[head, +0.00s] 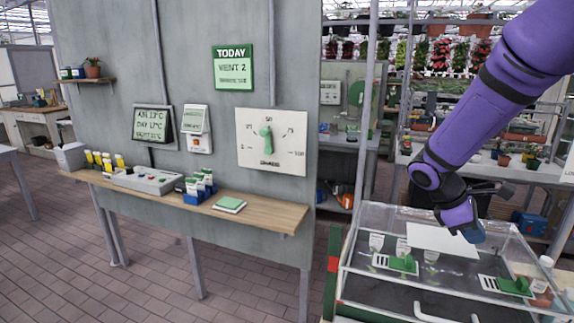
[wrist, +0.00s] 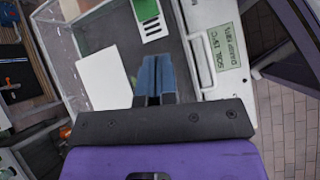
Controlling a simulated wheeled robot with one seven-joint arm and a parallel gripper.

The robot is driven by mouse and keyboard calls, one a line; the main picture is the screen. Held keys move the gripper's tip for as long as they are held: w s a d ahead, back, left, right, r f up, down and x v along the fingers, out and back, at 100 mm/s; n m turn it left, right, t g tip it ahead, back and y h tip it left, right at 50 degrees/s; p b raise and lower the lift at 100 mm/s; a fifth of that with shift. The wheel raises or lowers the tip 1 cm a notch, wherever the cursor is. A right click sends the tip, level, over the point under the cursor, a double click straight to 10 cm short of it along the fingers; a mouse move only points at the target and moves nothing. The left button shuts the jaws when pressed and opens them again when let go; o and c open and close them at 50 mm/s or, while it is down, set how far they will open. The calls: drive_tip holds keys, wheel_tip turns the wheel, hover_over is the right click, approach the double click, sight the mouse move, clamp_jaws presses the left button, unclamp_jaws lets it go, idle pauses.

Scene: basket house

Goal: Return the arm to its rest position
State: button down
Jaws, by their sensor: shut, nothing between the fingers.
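My purple arm comes in from the upper right of the head view. My gripper (head: 474,234) points down above the clear-walled case at the lower right. In the wrist view its blue fingers (wrist: 154,78) are together with nothing between them. The case (head: 345,262) holds a white sheet (head: 440,240) and green-handled vents (head: 403,264). The sheet also shows in the wrist view (wrist: 103,80), left of the fingers. I cannot tell whether the fingertips touch anything.
A wall panel on the left carries a dial with a green pointer (head: 266,138) and a green-framed sign (head: 233,67). A wooden shelf (head: 265,215) juts out below it. Plant shelves (head: 470,50) stand behind the arm. Brick floor (head: 150,285) is clear at the lower left.

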drive_tip(key=s+a+r+m+t+y, duration=0.3)
drive_tip(key=s+a+r+m+t, duration=0.1)
drive_tip(key=s+r, duration=0.3)
drive_tip(key=s+a+r+m+t+y, duration=0.4)
drive_tip(key=s+a+r+m, duration=0.3)
drive_tip(key=s, duration=0.5)
drive_tip(key=shift+s+r, duration=0.25)
drive_tip(key=shift+r, duration=0.35)
